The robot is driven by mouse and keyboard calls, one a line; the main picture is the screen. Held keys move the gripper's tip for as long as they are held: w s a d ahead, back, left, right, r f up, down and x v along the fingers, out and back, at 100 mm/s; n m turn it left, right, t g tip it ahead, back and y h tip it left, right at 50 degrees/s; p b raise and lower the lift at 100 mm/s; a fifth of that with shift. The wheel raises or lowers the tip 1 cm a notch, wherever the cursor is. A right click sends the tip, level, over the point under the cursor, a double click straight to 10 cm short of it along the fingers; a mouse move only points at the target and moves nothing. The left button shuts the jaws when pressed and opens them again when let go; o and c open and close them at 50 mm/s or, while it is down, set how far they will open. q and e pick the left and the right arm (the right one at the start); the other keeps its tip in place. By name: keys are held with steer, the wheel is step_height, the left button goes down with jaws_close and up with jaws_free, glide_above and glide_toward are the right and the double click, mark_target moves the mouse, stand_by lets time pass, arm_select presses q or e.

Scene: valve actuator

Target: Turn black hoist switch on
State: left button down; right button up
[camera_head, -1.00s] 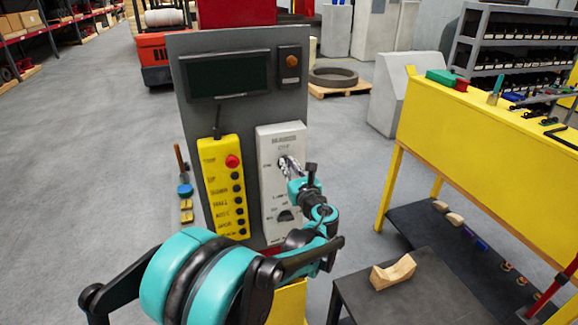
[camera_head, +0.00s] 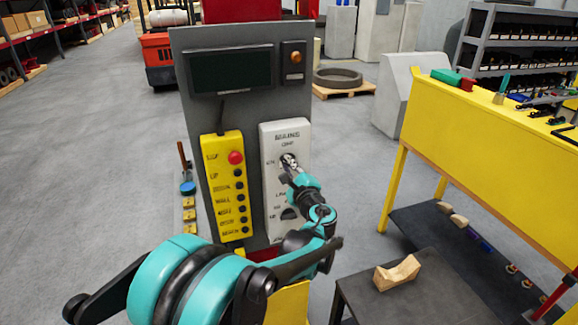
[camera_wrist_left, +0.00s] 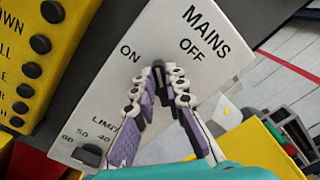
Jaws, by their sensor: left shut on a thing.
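The white MAINS panel (camera_head: 270,150) is fixed on the grey control stand, with ON and OFF marks around a black switch knob. In the left wrist view the black switch knob (camera_wrist_left: 158,72) sits between the ON and OFF marks on the panel (camera_wrist_left: 215,75). My left gripper (camera_head: 287,162) is at this switch. In the left wrist view its purple-padded fingers (camera_wrist_left: 159,80) are shut on the knob, one on each side. The fingers hide part of the knob, so its exact pointing is hard to tell. My right gripper is out of view.
A yellow button box (camera_head: 224,185) with a red button is left of the panel. A second dial, the black LIMIT knob (camera_head: 289,213), is lower on the panel. A yellow workbench (camera_head: 480,150) and a dark low table (camera_head: 410,300) stand at the right.

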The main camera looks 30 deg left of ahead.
arm_select(q)
steer(key=n, duration=0.3)
steer(key=f+n+b, duration=0.1)
steer(key=n, duration=0.2)
steer(key=shift+s+a, duration=0.1)
steer(key=shift+s, duration=0.05)
stand_by(0.4)
steer(key=c, duration=1.6)
jaws_free()
steer(key=shift+o, duration=0.2)
steer(key=v, duration=1.2)
steer(key=shift+f, duration=0.1)
